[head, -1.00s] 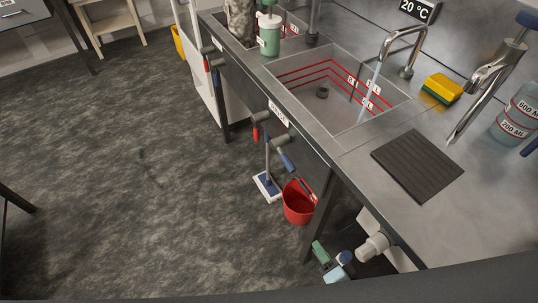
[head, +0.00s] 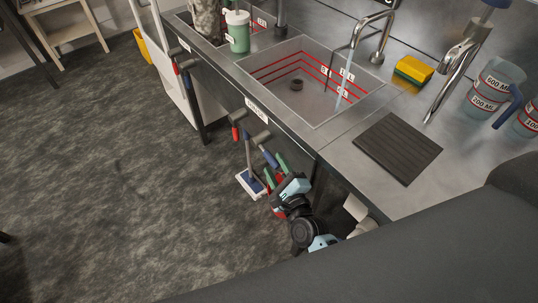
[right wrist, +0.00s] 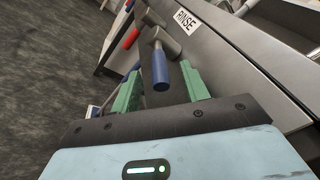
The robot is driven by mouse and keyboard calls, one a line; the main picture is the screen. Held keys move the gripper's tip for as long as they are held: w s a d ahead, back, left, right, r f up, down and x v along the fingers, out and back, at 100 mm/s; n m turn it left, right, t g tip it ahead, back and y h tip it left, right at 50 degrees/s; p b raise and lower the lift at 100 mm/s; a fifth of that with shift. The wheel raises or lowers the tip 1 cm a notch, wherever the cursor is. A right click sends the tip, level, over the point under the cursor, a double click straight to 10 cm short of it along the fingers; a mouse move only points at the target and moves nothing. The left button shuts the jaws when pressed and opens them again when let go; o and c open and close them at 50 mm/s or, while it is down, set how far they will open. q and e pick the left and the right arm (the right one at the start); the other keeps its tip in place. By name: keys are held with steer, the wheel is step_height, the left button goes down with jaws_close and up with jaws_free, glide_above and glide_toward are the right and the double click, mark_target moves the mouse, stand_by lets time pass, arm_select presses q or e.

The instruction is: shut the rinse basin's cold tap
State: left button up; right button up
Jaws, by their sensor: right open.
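The cold tap is a blue lever (head: 269,157) on a grey stub at the bench front, below the rinse basin (head: 330,113). In the right wrist view the blue lever (right wrist: 160,69) points toward me, under the RINSE label (right wrist: 187,20). My right gripper (head: 275,170) is just below the lever in the head view. In the right wrist view my right gripper (right wrist: 160,82) is open, with green fingers on either side of the lever; contact is not clear. A water stream (head: 345,82) runs from the spout (head: 382,42) into the basin. My left gripper is not in view.
A red lever (head: 236,118) sits left of the blue one on the bench front. A blue-and-white floor brush (head: 250,183) stands below. A yellow sponge (head: 412,71), a dark ribbed mat (head: 398,147) and jugs (head: 494,88) are on the bench.

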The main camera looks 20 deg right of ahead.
mark_target(269, 156)
steer(key=shift+w+a, duration=0.15)
steer(key=shift+w, duration=1.05)
steer(key=shift+w+a, duration=0.1)
steer(key=shift+w, duration=1.05)
jaws_close()
